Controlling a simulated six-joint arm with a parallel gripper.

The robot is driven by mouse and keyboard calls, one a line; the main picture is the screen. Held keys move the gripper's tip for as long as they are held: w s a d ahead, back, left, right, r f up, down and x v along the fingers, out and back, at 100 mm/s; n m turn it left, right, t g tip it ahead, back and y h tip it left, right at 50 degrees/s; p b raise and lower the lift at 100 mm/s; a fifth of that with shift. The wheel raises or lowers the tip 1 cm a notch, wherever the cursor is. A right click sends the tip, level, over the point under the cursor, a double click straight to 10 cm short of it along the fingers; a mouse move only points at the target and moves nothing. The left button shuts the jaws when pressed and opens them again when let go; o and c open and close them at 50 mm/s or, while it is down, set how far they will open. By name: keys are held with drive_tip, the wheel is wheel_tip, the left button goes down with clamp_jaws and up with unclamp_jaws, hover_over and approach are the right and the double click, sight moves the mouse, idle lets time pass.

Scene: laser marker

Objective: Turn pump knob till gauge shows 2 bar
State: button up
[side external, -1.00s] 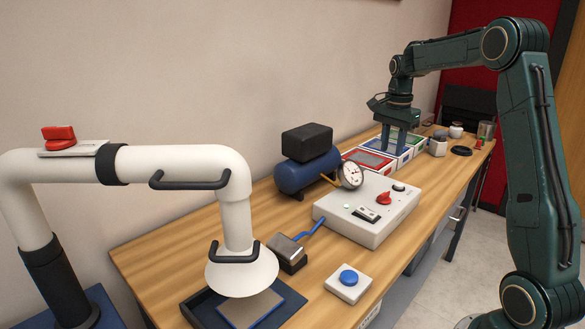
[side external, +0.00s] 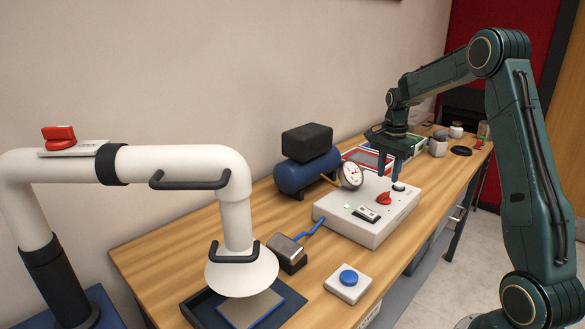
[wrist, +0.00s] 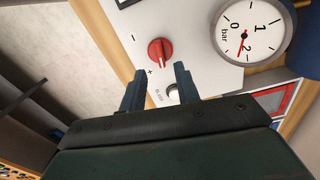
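The red pump knob (side external: 384,198) sits on top of the white control box (side external: 335,222). In the wrist view the knob (wrist: 160,52) lies just beyond the gap between my fingertips, with plus and minus marks beside it. My gripper (side external: 389,178) is above the far end of the box, and in the wrist view its two fingers (wrist: 159,69) are apart and empty.
A small pale round button (wrist: 172,92) is on the box between my fingers in the wrist view. A blue compressor tank (side external: 300,176) stands behind the gauge. Coloured trays (side external: 362,156) lie beyond the box. A white extraction arm (side external: 237,210) stands at left.

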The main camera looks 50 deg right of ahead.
sight(385, 193)
drive_tip(key=shift+f, duration=2.95)
clamp_jaws()
